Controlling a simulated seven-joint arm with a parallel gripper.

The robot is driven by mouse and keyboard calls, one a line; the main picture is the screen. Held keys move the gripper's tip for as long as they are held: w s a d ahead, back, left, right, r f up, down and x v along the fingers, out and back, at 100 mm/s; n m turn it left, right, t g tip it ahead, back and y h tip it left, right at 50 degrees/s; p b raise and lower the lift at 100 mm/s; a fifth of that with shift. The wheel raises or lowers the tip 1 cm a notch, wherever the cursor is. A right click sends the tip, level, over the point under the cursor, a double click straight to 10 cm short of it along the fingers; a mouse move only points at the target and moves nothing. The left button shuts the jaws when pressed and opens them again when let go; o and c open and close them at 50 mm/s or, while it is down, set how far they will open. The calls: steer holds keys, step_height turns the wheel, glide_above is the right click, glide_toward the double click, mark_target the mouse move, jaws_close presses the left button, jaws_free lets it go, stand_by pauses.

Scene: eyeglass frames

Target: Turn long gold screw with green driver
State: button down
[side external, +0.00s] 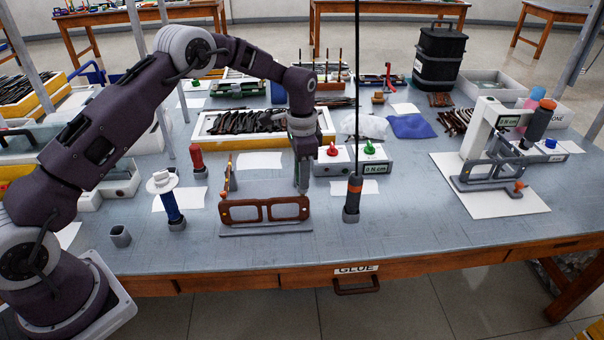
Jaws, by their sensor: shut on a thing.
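A brown eyeglass frame (264,211) stands upright on a grey holder (265,229) near the front middle of the table. My gripper (303,186) points down at the right end of the frame, close above or at its hinge corner. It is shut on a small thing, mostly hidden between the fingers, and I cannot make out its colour. No green driver can be clearly told apart. The long gold screw is too small to see. A green knob (369,148) and a red knob (332,149) top a white box (352,161) behind.
A black and orange tool (353,195) hangs on a cord right of the frame. A blue tool (170,203) and a red-handled one (197,160) stand to the left. A tray of dark temples (208,134) lies behind; a white device (487,127) stands right. The front edge is mostly clear.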

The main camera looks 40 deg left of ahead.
steer(key=shift+m, duration=0.7)
steer(key=shift+r, duration=3)
